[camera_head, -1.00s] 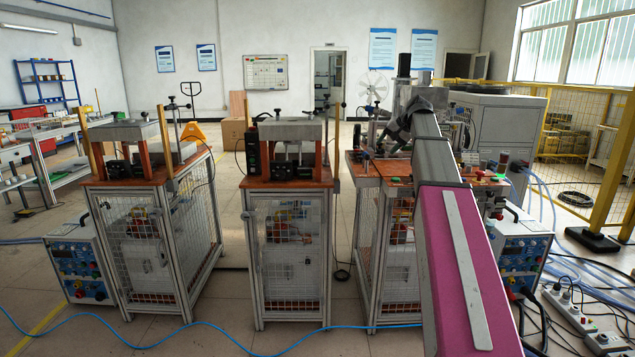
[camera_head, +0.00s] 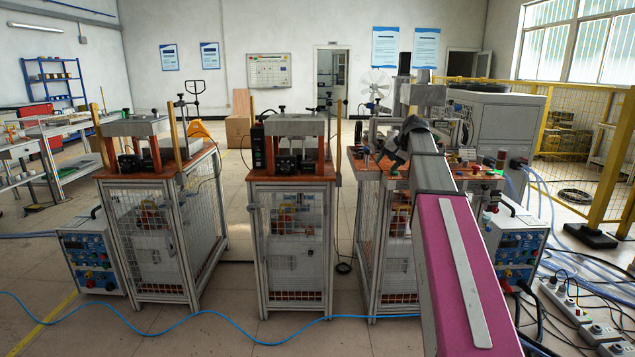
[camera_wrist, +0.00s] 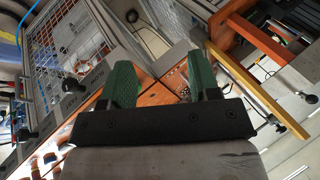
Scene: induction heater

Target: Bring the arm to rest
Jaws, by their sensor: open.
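My gripper (camera_wrist: 166,88) shows in the wrist view as two green fingers on a black mount. The fingers stand apart with nothing between them. An orange worktop (camera_wrist: 150,98) lies beyond the fingers, with a wire-mesh side panel (camera_wrist: 50,52) to the left of them. In the head view my pink and grey arm reaches forward over the right workstation (camera_head: 372,185). Its far end hides part of that station's top, and the fingers cannot be made out there.
A middle workstation (camera_head: 291,180) and a left workstation (camera_head: 150,190) stand to the left. Blue-fronted control boxes (camera_head: 88,262) (camera_head: 520,255) stand on the floor. A blue hose (camera_head: 200,318) crosses the floor in front. A yellow fence (camera_head: 612,160) and power strips (camera_head: 578,312) are at the right.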

